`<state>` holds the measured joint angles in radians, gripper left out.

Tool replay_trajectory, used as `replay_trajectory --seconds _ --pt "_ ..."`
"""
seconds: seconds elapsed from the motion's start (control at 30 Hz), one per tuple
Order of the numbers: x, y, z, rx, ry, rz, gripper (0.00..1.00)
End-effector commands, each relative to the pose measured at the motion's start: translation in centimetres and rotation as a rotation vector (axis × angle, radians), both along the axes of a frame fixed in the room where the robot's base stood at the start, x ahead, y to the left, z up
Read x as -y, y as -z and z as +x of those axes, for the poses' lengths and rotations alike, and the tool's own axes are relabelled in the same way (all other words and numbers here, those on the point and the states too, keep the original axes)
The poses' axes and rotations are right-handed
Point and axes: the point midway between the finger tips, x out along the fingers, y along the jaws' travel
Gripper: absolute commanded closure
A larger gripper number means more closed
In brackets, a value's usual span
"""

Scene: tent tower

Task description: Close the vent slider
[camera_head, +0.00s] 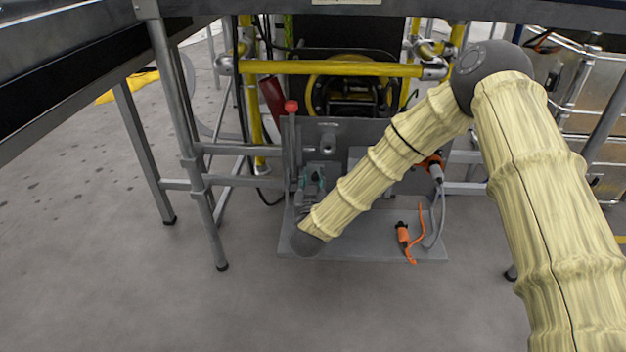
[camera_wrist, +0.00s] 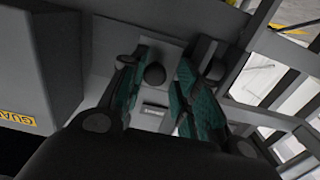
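A grey upright panel carries a round dark knob (camera_head: 327,143) with a small label above it. This may be the vent slider, but I cannot read the label. My gripper (camera_head: 312,178) is low in front of the panel, below the knob in the head view. In the wrist view its two teal-padded fingers (camera_wrist: 160,82) are apart, and the knob (camera_wrist: 155,73) shows in the gap between them. I see space beside the knob, so the gripper looks open. I cannot tell how deep the knob sits between the fingers.
A lever with a red ball (camera_head: 291,106) stands left of the panel. Orange plugs (camera_head: 403,236) and (camera_head: 432,164) with cables are to the right, one on the grey base plate (camera_head: 350,248). Yellow pipes (camera_head: 330,69) and a hose reel are behind. Table legs stand left.

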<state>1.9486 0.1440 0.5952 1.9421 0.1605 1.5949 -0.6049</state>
Motion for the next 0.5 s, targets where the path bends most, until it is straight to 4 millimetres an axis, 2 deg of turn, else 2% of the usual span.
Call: replay_trajectory --seconds 0.37,0.5 --pt "0.14 -0.01 -0.07 0.0 0.002 0.0 0.71" --pt "-0.06 -0.01 -0.89 0.0 0.0 0.0 0.71"
